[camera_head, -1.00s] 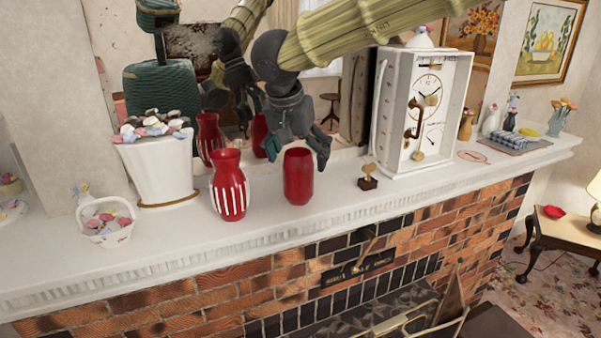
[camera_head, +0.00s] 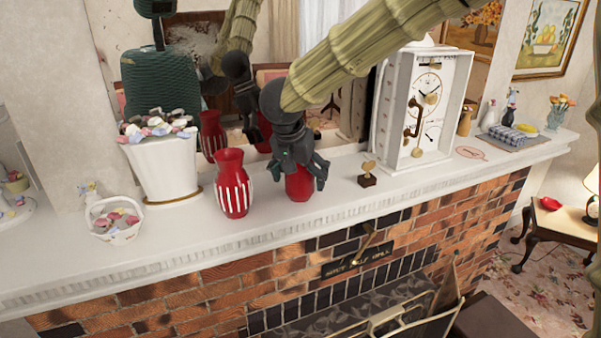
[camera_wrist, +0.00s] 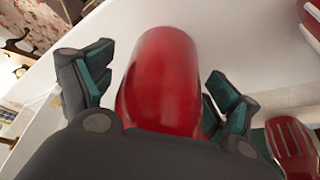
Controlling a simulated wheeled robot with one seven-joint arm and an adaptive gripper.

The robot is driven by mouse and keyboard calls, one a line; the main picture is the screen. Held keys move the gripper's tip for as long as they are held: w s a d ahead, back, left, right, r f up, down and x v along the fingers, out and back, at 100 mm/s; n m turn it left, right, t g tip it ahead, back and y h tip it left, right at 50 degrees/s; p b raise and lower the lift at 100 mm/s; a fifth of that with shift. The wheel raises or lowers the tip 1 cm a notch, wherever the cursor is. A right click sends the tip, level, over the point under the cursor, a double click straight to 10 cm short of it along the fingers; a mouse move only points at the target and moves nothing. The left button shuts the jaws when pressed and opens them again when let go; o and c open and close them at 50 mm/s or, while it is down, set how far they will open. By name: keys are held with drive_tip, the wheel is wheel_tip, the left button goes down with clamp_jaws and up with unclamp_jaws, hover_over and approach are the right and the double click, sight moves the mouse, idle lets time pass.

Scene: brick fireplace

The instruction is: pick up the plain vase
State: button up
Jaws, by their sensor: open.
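The plain red vase (camera_head: 299,187) stands on the white mantel, with its upper part hidden behind my gripper (camera_head: 299,172) in the head view. In the wrist view the plain vase (camera_wrist: 163,75) lies between the two spread fingers of my gripper (camera_wrist: 155,88). Gaps show on both sides, wider on the right finger's side than at its base, and I cannot tell whether anything touches. A red vase with white stripes (camera_head: 231,186) stands upright just left of the plain one. The striped vase also shows in the wrist view's lower right (camera_wrist: 288,140).
A small brown ornament (camera_head: 367,175) and a white clock (camera_head: 412,110) stand to the right. A white planter (camera_head: 163,170) and a basket (camera_head: 112,220) stand to the left. The mantel's front edge (camera_head: 330,221) is close. A mirror backs the mantel.

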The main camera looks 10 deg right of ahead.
drive_tip(key=shift+d, duration=0.1)
drive_tip(key=shift+w+f, duration=0.1)
drive_tip(key=shift+w, duration=0.05)
drive_tip(key=c, duration=1.4)
